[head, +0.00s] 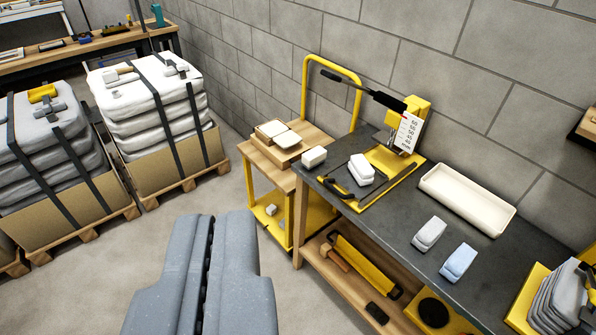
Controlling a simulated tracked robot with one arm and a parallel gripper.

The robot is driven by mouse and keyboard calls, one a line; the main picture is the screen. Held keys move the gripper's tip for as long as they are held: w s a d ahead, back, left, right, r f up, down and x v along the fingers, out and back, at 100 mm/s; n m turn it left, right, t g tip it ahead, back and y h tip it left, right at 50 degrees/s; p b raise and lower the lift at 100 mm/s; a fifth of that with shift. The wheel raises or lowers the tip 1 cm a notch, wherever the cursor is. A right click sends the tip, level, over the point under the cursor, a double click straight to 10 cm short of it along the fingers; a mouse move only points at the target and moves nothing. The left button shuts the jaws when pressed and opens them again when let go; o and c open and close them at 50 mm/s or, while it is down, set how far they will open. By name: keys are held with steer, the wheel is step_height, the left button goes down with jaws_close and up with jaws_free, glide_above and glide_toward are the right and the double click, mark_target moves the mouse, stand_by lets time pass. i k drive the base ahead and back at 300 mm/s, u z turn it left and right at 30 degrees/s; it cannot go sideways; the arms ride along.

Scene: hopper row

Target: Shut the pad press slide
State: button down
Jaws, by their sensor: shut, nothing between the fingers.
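The pad press (418,112) stands at the back of the dark bench, a yellow column with a black lever and a white scale card. Its slide (388,186) is a dark plate on a yellow base, sticking out in front of the column towards the bench's front edge. A black handle (337,188) is on the slide's front left side. A white pad (361,168) lies on the slide. My gripper (212,218) is shut and empty, over the floor at lower centre, apart from the press and to the left of the bench.
A yellow trolley (249,185) with trays stands left of the bench. A cream tray (467,198), a grey pad (429,234) and a blue pad (459,262) lie right of the press. Strapped sack pallets (165,155) stand at left. Floor between is clear.

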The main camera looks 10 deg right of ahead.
mark_target(341, 177)
steer(key=i, duration=1.35)
steer(key=z, duration=0.75)
